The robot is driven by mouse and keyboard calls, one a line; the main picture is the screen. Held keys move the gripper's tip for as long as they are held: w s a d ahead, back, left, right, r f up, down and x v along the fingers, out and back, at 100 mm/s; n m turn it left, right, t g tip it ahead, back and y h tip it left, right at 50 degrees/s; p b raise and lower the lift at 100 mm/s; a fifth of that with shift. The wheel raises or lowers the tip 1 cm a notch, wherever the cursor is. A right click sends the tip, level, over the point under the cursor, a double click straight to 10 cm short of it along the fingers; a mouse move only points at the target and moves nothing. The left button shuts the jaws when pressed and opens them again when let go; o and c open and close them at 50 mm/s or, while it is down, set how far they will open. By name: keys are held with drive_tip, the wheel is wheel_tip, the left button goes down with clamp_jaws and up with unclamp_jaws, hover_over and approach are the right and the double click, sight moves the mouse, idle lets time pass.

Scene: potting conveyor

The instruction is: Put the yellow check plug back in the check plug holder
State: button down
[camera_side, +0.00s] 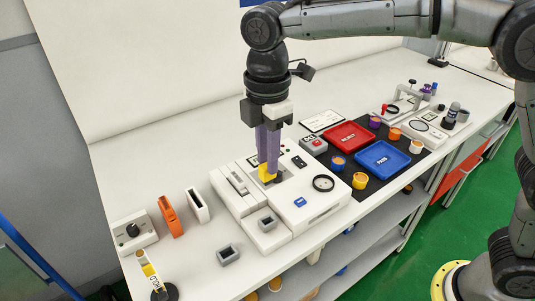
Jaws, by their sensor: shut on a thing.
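The yellow check plug (265,174) is between the fingertips of my gripper (269,166), which is shut on it. It is low over the dark recess in the top of the white test machine (320,207). The fingers hide part of it, and I cannot tell if it touches the machine. A small grey open block (267,221) sits on the machine's front part, and a similar grey block (228,255) is on the bench in front. Neither is labelled, so I cannot tell which is the check plug holder.
Right of the machine lie a red REJECT tray (348,137) and a blue PASS tray (382,161), with several small coloured pots around them. An orange upright piece (169,215) and a white slotted block (197,205) stand left. Bare bench lies behind the machine.

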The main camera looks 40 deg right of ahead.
drive_tip(key=shift+w+a, duration=0.25)
drive_tip(key=shift+w, duration=0.1)
drive_tip(key=a+f, duration=1)
drive_tip(key=f, duration=0.3)
drive_tip(key=shift+s+f, duration=0.25)
drive_tip(key=shift+s, duration=0.1)
drive_tip(key=shift+f, duration=1.5)
idle(1.2)
drive_tip(key=c, duration=0.6)
unclamp_jaws()
